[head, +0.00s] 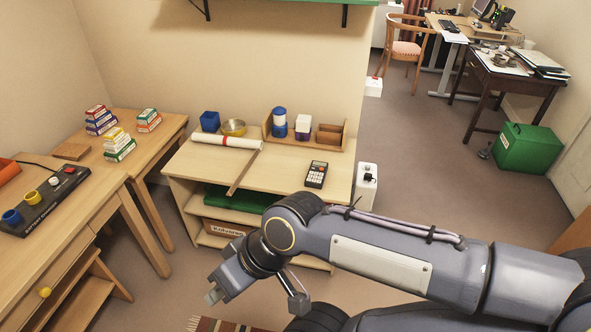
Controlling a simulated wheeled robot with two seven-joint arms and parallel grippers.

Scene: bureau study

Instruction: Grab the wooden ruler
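The wooden ruler (243,173) is a thin brown strip lying on the light wood shelf table (281,177) in the middle. Its near end is at the table's front edge and its far end is close to a rolled white paper (222,140). My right gripper (256,299) is in front of the table, nearer to me and below the ruler in the picture. Its two fingers are spread apart with nothing visible between them. My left gripper is not in view.
A calculator (316,174) lies right of the ruler. Desks with small boxes (119,144) are on the left. A white unit (366,187) stands right of the table.

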